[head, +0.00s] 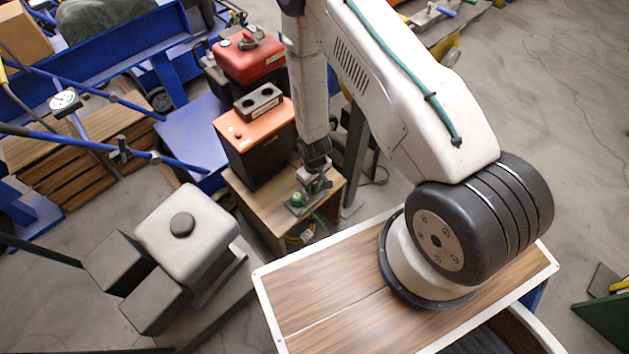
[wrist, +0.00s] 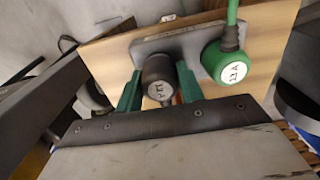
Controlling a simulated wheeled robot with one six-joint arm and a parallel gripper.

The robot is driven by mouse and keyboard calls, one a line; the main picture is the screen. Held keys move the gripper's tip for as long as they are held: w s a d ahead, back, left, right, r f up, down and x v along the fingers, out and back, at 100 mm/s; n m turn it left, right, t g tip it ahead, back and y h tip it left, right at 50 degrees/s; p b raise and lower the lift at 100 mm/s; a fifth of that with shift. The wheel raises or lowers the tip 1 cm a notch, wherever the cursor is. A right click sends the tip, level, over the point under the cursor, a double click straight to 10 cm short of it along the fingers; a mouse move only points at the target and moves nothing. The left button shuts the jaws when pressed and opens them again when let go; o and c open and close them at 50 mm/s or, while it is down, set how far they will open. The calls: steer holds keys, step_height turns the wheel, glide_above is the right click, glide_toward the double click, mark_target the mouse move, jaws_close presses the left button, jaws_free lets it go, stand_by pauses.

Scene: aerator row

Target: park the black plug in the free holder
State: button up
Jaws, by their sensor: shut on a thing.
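My gripper (wrist: 158,88) has its two green fingers on either side of the black plug (wrist: 157,72), which has a pale label on its end. The plug is in front of a grey plate (wrist: 190,45); I cannot tell whether it is seated in it. A green plug (wrist: 224,62) with a green cable sits on the plate, just right of the black plug. In the head view my gripper (head: 317,183) is low over the wooden stand (head: 262,205), beside the green plug (head: 297,198); the black plug cannot be made out there.
The holder stands on an orange-topped dark box (head: 262,140) behind the stand. A red unit with a black knob (head: 248,58) is behind that. A white-rimmed wooden worktop (head: 335,310) is in front. A pale machine (head: 187,235) stands at left, and blue rails cross the upper left.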

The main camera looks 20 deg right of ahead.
steer(key=shift+f, duration=0.3)
steer(key=o, duration=1.1)
steer(key=shift+r, duration=0.1)
step_height(320, 180, up, 8)
steer(key=shift+f, duration=0.2)
